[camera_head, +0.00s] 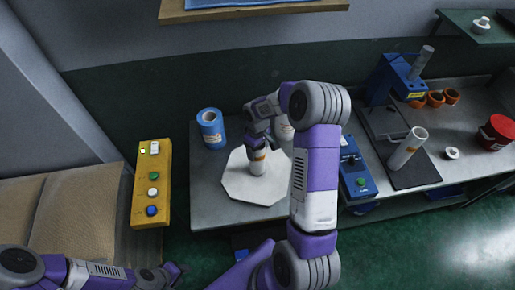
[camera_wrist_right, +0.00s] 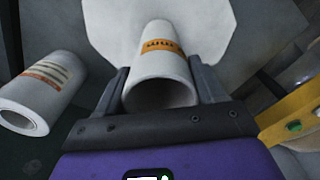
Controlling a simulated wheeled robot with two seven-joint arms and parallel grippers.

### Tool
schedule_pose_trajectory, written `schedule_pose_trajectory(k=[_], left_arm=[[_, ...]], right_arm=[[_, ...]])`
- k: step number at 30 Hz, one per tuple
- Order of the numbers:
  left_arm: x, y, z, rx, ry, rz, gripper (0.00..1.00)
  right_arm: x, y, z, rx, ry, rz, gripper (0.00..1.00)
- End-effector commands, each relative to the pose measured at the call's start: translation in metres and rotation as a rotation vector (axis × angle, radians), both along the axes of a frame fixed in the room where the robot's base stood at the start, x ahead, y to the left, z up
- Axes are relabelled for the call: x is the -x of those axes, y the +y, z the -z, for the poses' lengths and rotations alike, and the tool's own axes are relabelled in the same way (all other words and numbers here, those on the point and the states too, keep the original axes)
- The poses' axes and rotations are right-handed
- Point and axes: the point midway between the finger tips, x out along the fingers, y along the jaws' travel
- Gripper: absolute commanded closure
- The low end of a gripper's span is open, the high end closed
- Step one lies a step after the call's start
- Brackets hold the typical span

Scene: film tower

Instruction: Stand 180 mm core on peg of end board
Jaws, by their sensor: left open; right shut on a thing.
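The 180 mm core (camera_head: 258,166) is a white tube with an orange label band. My right gripper (camera_head: 257,146) is shut on it near its upper end. In the right wrist view the core (camera_wrist_right: 160,62) sits between both fingers, its open end toward the camera. The white eight-sided end board (camera_head: 242,188) lies on the grey table under the core; it also shows in the right wrist view (camera_wrist_right: 215,30). The peg is hidden, and I cannot tell whether the core touches the board. My left gripper (camera_head: 172,274) is open and empty at the bottom left, away from the board.
A blue roll (camera_head: 211,128) stands at the table's back left. Another white labelled roll (camera_wrist_right: 42,92) is near the right gripper. A yellow button panel (camera_head: 152,182) is left and a blue control box (camera_head: 357,172) right.

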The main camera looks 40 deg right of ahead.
Motion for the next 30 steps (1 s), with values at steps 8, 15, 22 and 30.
schedule_pose_trajectory(k=[8,15,22,30], left_arm=[[0.0,0.0,0.007,0.0,0.0,0.0,0.57],[0.0,0.0,0.011,0.0,0.0,0.0,0.57],[0.0,0.0,0.016,0.0,0.0,0.0,0.57],[0.0,0.0,0.017,0.0,0.0,0.0,0.57]], right_arm=[[0.0,0.0,0.008,0.0,-0.001,0.0,0.87],[0.0,0.0,0.014,0.0,-0.001,0.0,0.87],[-0.001,0.0,0.02,0.0,-0.001,-0.001,0.87],[-0.001,0.0,0.022,0.0,-0.001,0.0,0.87]])
